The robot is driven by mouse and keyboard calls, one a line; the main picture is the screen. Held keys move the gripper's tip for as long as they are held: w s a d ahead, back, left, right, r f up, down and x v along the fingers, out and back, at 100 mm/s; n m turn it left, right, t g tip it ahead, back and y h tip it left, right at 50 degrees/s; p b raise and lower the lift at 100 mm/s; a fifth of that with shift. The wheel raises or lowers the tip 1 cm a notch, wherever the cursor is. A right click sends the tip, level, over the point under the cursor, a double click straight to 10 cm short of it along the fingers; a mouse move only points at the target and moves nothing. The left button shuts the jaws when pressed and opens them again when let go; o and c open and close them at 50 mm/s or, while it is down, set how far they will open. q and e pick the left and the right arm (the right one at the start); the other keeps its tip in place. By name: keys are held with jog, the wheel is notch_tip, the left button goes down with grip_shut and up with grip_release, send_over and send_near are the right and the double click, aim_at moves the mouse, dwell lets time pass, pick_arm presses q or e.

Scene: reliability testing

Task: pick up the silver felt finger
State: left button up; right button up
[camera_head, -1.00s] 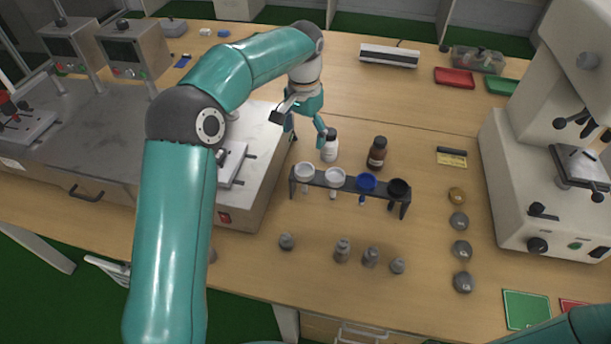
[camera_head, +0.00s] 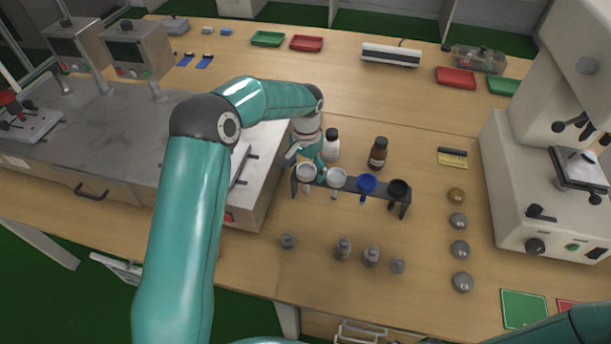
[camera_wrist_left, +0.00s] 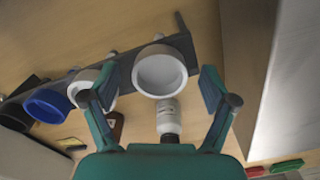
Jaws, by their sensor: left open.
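A dark rack (camera_head: 325,184) holds a row of cup-topped fingers. The leftmost is pale (camera_head: 306,172), the one beside it is white (camera_head: 337,178), then come a blue one (camera_head: 367,183) and a black one (camera_head: 398,188). No label shows which one is the silver felt finger; the leftmost looks pale grey-white. My left gripper (camera_head: 308,160) is open just over the leftmost finger. In the left wrist view that finger's round cup (camera_wrist_left: 160,71) lies between the spread jaws, with gaps at both sides. My right gripper is out of view.
A white bottle (camera_head: 332,147) and a brown bottle (camera_head: 379,154) stand behind the rack. A grey machine (camera_head: 262,165) is close on the left. Several small grey pieces (camera_head: 343,249) stand in front. A white instrument (camera_head: 515,170) stands at the right.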

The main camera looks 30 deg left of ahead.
pick_arm(q)
jog(key=c, duration=1.3)
jog(key=shift+r, duration=0.1)
jog(key=shift+r, duration=0.5)
notch_tip(320, 180, up, 19)
jog(key=shift+f, duration=0.1)
jog(key=shift+f, duration=0.15)
jog(key=b, duration=0.7)
send_over(306, 173)
jog(key=shift+w+f, duration=0.1)
jog(key=shift+f, duration=4.8)
